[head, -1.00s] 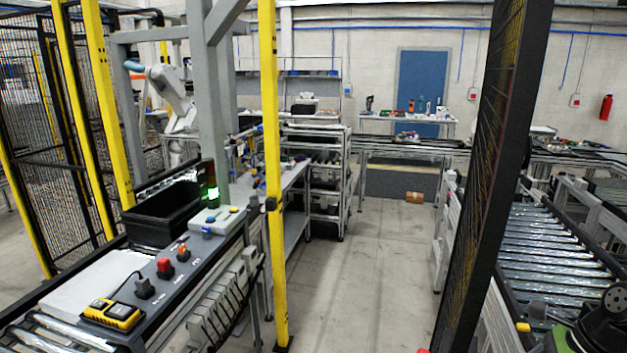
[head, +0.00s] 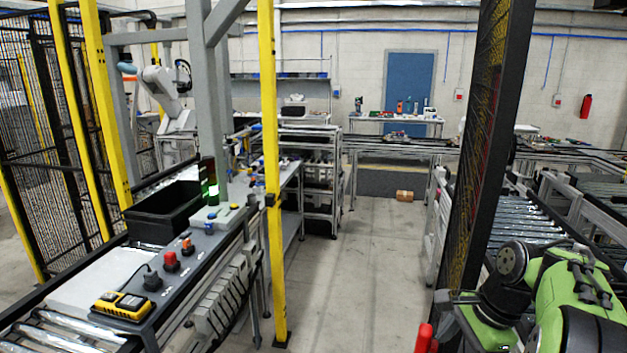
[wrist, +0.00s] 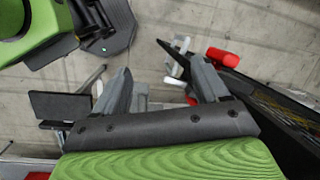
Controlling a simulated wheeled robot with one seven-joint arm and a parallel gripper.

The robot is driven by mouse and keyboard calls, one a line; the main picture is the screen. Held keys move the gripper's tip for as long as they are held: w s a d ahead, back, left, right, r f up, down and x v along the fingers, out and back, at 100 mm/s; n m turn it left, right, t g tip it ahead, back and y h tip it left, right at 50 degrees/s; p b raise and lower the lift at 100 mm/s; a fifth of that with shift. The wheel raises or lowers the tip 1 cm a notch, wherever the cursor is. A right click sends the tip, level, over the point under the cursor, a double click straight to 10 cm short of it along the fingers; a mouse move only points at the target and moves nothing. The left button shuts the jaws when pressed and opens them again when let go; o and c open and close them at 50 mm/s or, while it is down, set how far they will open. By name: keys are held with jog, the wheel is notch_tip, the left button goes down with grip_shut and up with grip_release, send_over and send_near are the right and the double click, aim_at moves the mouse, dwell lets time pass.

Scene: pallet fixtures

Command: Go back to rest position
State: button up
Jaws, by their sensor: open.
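My gripper (wrist: 162,88) shows in the wrist view with its two grey fingers spread apart. Nothing is held between them. Bare grey floor and some blurred pale and dark parts lie beyond the fingers. In the head view, my green and black arm is folded at the lower right, and the gripper itself is not clearly visible there.
A conveyor with a black bin (head: 165,212), a yellow device (head: 122,306) and red knobs stands at left. A yellow post (head: 272,180) and a dark mesh panel (head: 487,150) flank an open floor aisle (head: 375,250). A roller conveyor (head: 525,225) runs at right.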

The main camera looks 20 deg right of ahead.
jog(key=a+n+h+b, duration=0.2)
jog(key=a+n, duration=0.8)
jog(key=a, duration=0.6)
jog(key=s+a+f+n+t+b, duration=0.2)
jog(key=s+a+n, duration=0.4)
jog(key=s+n, duration=0.3)
jog(key=shift+s+a+f+n+t, duration=0.2)
jog(key=shift+a+f+n+t, duration=0.1)
jog(key=shift+n+t, duration=0.3)
